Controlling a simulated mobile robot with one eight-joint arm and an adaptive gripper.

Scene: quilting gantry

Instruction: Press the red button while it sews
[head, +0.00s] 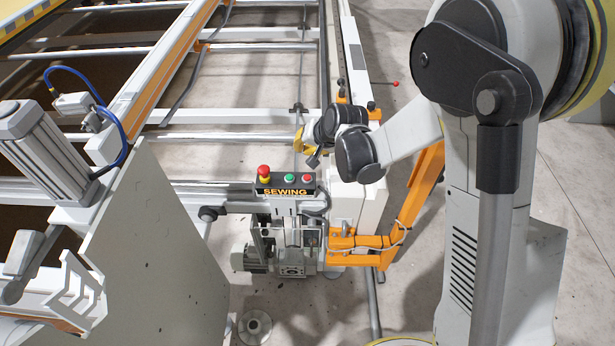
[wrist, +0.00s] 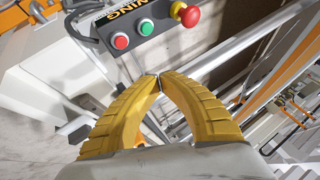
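In the wrist view the red button (wrist: 120,42), green button (wrist: 146,27) and mushroom knob (wrist: 185,14) lie beyond my fingertips. My gripper (wrist: 159,76) has its yellow fingertips together with nothing between them. In the head view my gripper (head: 299,142) is above and behind the box, apart from it.
An orange bracket arm (head: 412,200) stands right of the box. A motor unit (head: 290,255) hangs below it. A large grey panel (head: 150,250) is at left. Long rails (head: 165,75) run back behind. Open floor shows at right.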

